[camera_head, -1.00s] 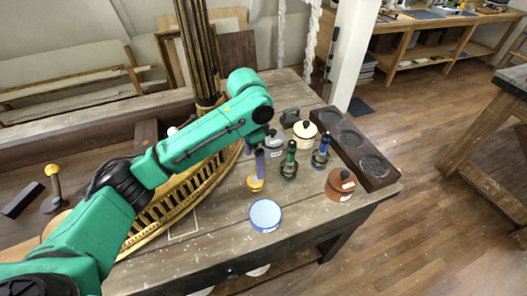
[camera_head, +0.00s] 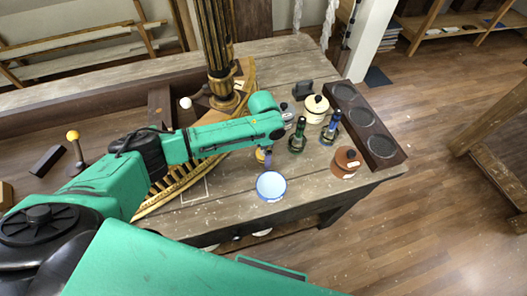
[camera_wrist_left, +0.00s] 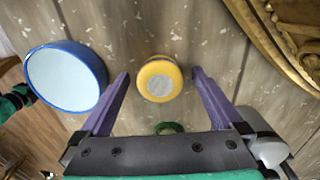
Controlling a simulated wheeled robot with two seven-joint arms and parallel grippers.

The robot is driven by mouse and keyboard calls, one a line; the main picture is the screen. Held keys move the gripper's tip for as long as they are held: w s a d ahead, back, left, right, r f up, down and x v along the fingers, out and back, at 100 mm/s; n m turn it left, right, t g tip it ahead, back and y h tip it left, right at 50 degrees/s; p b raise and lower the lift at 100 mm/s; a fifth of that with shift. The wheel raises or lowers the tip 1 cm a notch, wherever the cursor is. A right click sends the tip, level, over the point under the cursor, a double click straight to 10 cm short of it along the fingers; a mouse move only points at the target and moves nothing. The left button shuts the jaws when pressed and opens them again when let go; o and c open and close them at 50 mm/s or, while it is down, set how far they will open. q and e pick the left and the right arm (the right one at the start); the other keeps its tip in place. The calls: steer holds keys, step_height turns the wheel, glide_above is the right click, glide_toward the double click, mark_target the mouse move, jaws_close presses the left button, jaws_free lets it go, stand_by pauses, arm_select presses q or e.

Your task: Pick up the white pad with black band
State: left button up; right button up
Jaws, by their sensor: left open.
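I cannot make out a white pad with a black band in either view. My left gripper (camera_head: 267,161) is over the table, with its purple fingers pointing down. In the left wrist view the open fingers (camera_wrist_left: 160,76) stand either side of a round yellow piece (camera_wrist_left: 146,71) with a pale grey disc on top. Neither finger visibly touches it. In the head view the yellow piece (camera_head: 260,155) is mostly hidden by the gripper. A round blue-rimmed tub with a pale top (camera_head: 271,185) stands in front of it, and left of it in the wrist view (camera_wrist_left: 65,78). My right gripper is out of view.
A green bottle (camera_head: 298,136), a blue bottle (camera_head: 331,129), a cream pot (camera_head: 316,108) and a brown pot (camera_head: 346,162) stand close right. A dark tray with round recesses (camera_head: 366,124) lies along the right edge. A gilt curved piece (camera_head: 178,182) is at left.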

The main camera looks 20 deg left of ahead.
mark_target(263, 152)
arm_select(q)
steer(key=shift+c, duration=0.6)
steer(key=c, duration=1.4)
steer(key=shift+c, duration=0.2)
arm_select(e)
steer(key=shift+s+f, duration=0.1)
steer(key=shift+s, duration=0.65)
arm_select(q)
steer(key=shift+r, duration=0.1)
step_height(263, 152, up, 20)
steer(key=b, duration=0.3)
steer(key=o, duration=0.8)
steer(key=c, duration=0.5)
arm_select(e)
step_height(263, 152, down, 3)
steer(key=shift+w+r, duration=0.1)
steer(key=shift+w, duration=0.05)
